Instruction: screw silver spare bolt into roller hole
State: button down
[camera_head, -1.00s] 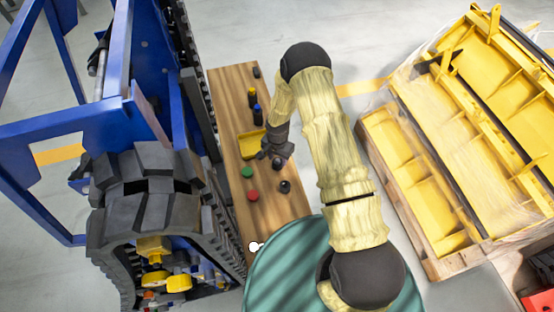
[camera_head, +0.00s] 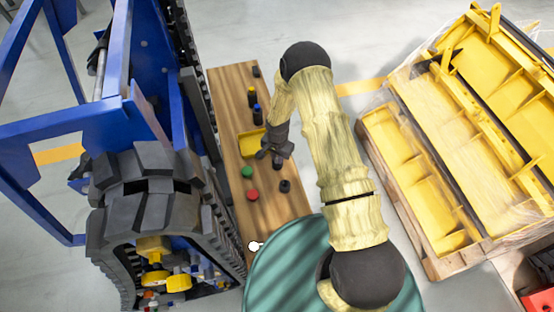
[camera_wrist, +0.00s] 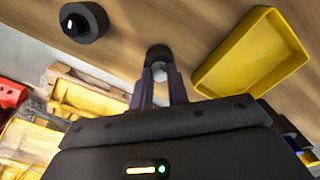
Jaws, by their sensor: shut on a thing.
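My gripper (camera_head: 270,153) points down over the wooden bench, just right of the yellow tray. In the wrist view its fingers (camera_wrist: 158,82) are shut on a small silver-grey piece (camera_wrist: 159,70), seemingly the silver bolt, with a dark rounded piece (camera_wrist: 158,52) at its far end. Much of it is hidden by the fingers. In the head view a dark piece (camera_head: 278,163) shows at the fingertips. The tracked carrier (camera_head: 145,195) stands left of the bench, with yellow rollers (camera_head: 155,278) low inside its track. I cannot make out the roller hole.
The wooden bench (camera_head: 275,215) holds the yellow tray (camera_head: 248,143), green (camera_head: 247,172) and red (camera_head: 252,194) round pieces, a black round piece (camera_head: 285,186) and dark bottles (camera_head: 257,115). A green round surface (camera_head: 290,265) is in front; a pallet (camera_head: 430,265) with yellow parts stands right.

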aim_at(277, 159)
notch_tip(277, 159, up, 10)
jog(key=b, duration=0.3)
jog(key=shift+s+b, duration=0.15)
jog(key=shift+b, duration=0.2)
dwell(0.4)
jog(key=s+d+n+b, duration=0.1)
jog(key=s+d+n, duration=0.2)
jog(key=d+n, duration=0.3)
jog(key=d+r, duration=0.1)
jog(key=d, duration=0.4)
jog(key=shift+s+n, duration=0.15)
jog(key=shift+n, duration=0.25)
